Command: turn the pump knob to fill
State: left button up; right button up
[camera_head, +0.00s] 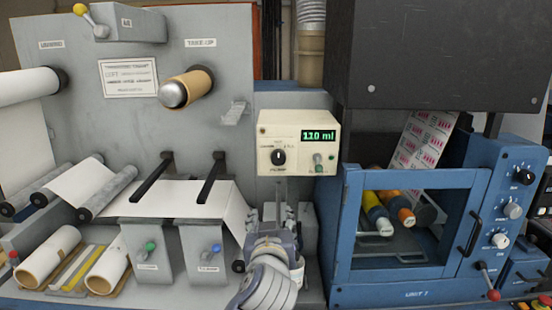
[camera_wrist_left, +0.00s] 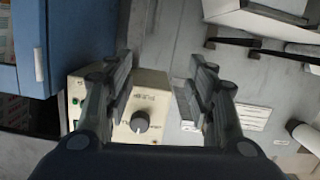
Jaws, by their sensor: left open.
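The pump is a cream box (camera_head: 263,142) on the grey panel, with a green display (camera_head: 318,135) reading about 110 ml. Its black round pump knob (camera_head: 278,157) is on the left half of its face, with a light mark near the top. The small labels around it are too blurred to read surely. My left gripper (camera_head: 280,212) is below the pump, pointing up. In the left wrist view its open fingers (camera_wrist_left: 160,85) stand on either side of the view, with the knob (camera_wrist_left: 140,121) seen between them, nearer the left finger. The fingers appear apart from the knob.
A small toggle (camera_head: 317,158) sits on the pump face right of the knob. The blue print unit (camera_head: 345,240) stands close on the right. Two black bars (camera_head: 211,178) and a white web (camera_head: 185,196) are to the left.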

pick_arm(q)
jog(key=n+t, duration=0.1)
jog(key=t, duration=0.1)
send_near(278, 160)
jog(key=s, duration=0.2)
jog(key=w+p, duration=0.4)
jog(key=w, duration=0.5)
jog(key=shift+p, duration=0.4)
jog(key=shift+w+f, duration=0.15)
jog(key=shift+w, duration=0.7)
pick_arm(e)
jog(key=r, duration=0.5)
jog(key=shift+d+r, duration=0.2)
jog(key=shift+d, duration=0.15)
pick_arm(q)
jog(key=shift+n, duration=0.3)
jog(key=c, duration=1.1)
jog(key=shift+o, duration=0.2)
pick_arm(e)
jog(key=shift+d, duration=0.2)
